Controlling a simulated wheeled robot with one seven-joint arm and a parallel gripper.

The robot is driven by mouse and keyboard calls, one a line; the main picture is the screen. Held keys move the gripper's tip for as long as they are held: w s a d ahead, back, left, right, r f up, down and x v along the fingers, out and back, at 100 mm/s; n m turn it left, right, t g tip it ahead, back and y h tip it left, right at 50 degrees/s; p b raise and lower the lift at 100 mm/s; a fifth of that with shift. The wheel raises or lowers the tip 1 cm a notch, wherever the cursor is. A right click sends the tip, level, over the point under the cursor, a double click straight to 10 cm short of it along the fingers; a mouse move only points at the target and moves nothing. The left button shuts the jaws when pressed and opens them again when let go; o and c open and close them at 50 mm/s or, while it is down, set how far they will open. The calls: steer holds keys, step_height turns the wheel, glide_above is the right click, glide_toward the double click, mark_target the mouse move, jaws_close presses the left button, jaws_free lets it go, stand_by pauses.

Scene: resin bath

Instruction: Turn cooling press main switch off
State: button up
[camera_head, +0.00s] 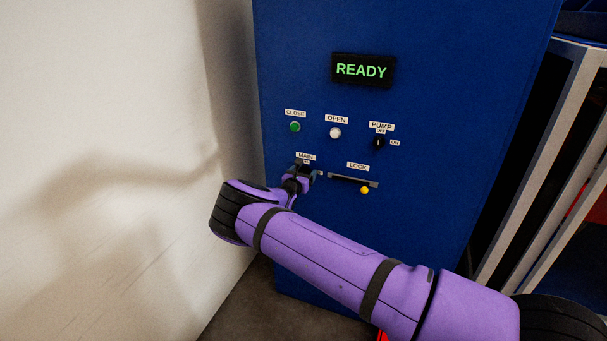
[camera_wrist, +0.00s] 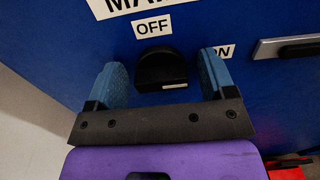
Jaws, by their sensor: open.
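The cooling press is a blue cabinet (camera_head: 430,230) with a lit display (camera_head: 362,70) that reads READY. The main switch is a black rotary knob (camera_wrist: 162,70) under the MAIN and OFF labels in the wrist view. A light mark on the knob points right, toward the ON label (camera_wrist: 222,51). My gripper (camera_head: 303,172) is at the switch and hides most of it in the head view. In the wrist view my gripper (camera_wrist: 162,82) is open, with one blue finger on each side of the knob. I see gaps between the fingers and the knob.
Above are a green CLOSE button (camera_head: 295,127), a white OPEN button (camera_head: 335,133) and the PUMP knob (camera_head: 379,143). The LOCK lever (camera_head: 352,180) with a yellow knob is close on the right. A pale wall (camera_head: 100,130) stands close on the left.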

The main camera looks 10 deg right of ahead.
steer(key=shift+w+d, duration=0.15)
steer(key=c, duration=0.9)
steer(key=shift+c, duration=0.2)
